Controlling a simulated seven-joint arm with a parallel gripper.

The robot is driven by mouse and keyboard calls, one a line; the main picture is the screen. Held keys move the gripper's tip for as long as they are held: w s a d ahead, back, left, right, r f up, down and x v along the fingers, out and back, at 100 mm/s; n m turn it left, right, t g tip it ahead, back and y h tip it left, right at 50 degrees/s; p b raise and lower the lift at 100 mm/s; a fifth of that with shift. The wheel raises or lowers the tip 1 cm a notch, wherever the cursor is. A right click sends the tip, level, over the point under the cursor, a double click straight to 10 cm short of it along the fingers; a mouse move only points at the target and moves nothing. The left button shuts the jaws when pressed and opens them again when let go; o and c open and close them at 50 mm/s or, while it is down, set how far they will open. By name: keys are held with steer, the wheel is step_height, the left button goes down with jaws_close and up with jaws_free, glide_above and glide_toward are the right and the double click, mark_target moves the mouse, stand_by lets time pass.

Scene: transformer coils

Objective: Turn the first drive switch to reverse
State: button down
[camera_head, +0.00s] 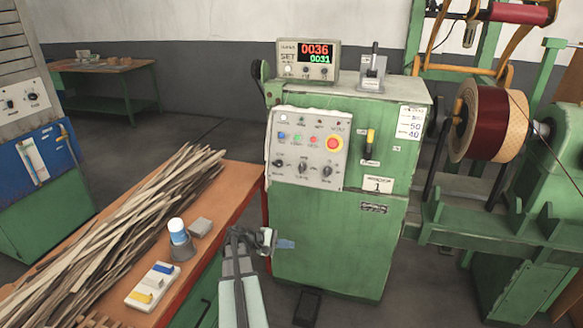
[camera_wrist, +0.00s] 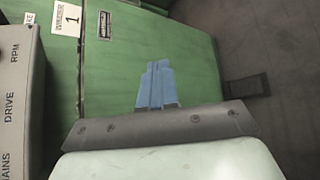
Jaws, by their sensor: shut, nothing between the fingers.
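The green machine cabinet (camera_head: 340,240) bears a number 1 plate (camera_head: 378,185), which also shows in the wrist view (camera_wrist: 66,20). Its control panel (camera_head: 308,140) has three dark knobs in the bottom row. The middle knob is the drive switch (camera_head: 302,168); its setting is too small to read. In the wrist view the panel (camera_wrist: 20,90) shows the labels MAINS, DRIVE and RPM, but no knobs. My gripper (camera_head: 287,244) is below the panel, in front of the cabinet and apart from the switch. Its blue fingers (camera_wrist: 157,85) are together and empty.
A winding machine with a dark red coil (camera_head: 482,123) stands at right. A pedal (camera_head: 307,308) lies on the floor.

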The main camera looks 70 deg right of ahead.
steer(key=w+d+r+h, duration=0.1)
steer(key=w+d+r, duration=0.15)
steer(key=r, duration=0.35)
steer(key=w+d+r, duration=0.2)
steer(key=d+r, duration=0.2)
steer(key=r, duration=0.3)
steer(key=m+h, duration=0.1)
steer(key=h, duration=0.1)
glide_toward(302, 167)
steer(key=s+d, duration=0.1)
steer(key=d, duration=0.1)
steer(key=s+d+f, duration=0.1)
steer(key=s+d, duration=0.1)
steer(key=d, duration=0.1)
steer(key=shift+s+d+f, duration=0.15)
steer(key=shift+s+d, duration=0.05)
steer(key=shift+d, duration=0.15)
